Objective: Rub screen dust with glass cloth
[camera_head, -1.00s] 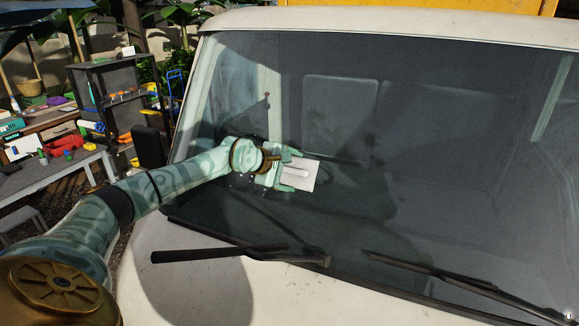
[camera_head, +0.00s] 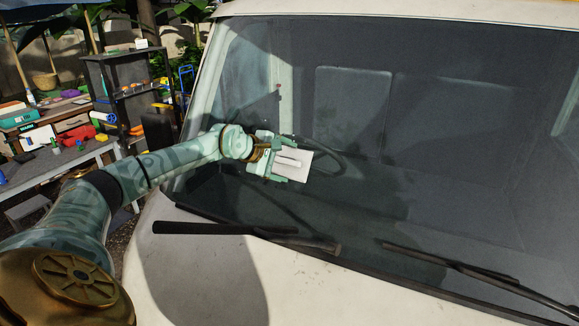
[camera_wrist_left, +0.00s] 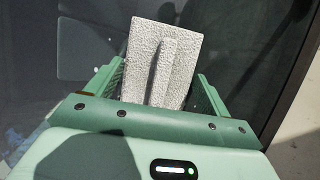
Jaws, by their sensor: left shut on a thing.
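The glass cloth (camera_head: 299,170) is a pale, flat pad with a raised ridge along its middle. My left gripper (camera_head: 283,162) is shut on it, over the lower left part of the truck's windshield (camera_head: 440,150). In the left wrist view the cloth (camera_wrist_left: 187,50) has a rough white surface and its ridge lies between the two green fingers of the gripper (camera_wrist_left: 165,90). The cloth is at or very close to the glass; I cannot tell whether it touches. I cannot make out distinct dust on the glass in the head view. My right gripper is not in view.
Two black wipers (camera_head: 245,233) lie along the windshield's lower edge, below the gripper. The white truck hood (camera_head: 200,280) is in front. A black shelf (camera_head: 125,90) and a cluttered workbench (camera_head: 70,145) stand at the left. The windshield's middle and right are clear.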

